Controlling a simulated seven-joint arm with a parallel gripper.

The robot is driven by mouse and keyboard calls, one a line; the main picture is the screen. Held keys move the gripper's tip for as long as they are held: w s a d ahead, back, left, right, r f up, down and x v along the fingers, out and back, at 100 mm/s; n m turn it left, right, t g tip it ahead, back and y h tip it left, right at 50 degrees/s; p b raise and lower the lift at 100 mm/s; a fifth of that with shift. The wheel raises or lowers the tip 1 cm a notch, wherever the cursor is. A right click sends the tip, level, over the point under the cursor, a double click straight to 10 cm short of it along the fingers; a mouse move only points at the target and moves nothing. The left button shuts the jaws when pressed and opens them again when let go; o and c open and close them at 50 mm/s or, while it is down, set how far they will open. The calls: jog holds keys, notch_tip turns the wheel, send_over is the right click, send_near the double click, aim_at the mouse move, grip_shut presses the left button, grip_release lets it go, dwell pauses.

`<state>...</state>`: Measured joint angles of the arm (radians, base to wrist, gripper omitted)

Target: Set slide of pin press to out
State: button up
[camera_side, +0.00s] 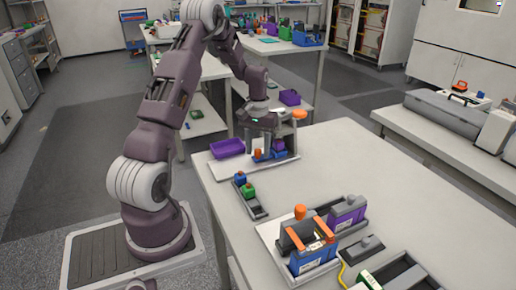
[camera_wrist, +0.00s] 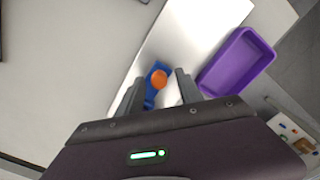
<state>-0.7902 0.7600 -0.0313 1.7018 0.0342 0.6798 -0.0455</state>
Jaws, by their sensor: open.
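The pin press stands on a white base plate (camera_side: 232,168) at the far left corner of the table. Its slide is a small blue block (camera_wrist: 153,97) with an orange knob (camera_wrist: 159,78) on top. In the side view the orange knob (camera_side: 258,154) shows low on the press, below my gripper (camera_side: 262,135). My gripper (camera_wrist: 158,80) is open, pointing down, with one finger on each side of the knob. A gap shows on both sides, and I cannot tell the height between fingertips and knob. The gripper's body hides part of the press in the side view.
A purple tray (camera_wrist: 238,62) lies right beside the slide in the wrist view. A dark holder with blue and green pieces (camera_side: 248,192) stands nearer. A blue and orange fixture (camera_side: 310,245) and a purple block (camera_side: 347,212) stand at the front. The table's right middle is clear.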

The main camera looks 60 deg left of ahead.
grip_shut()
dwell(1.4)
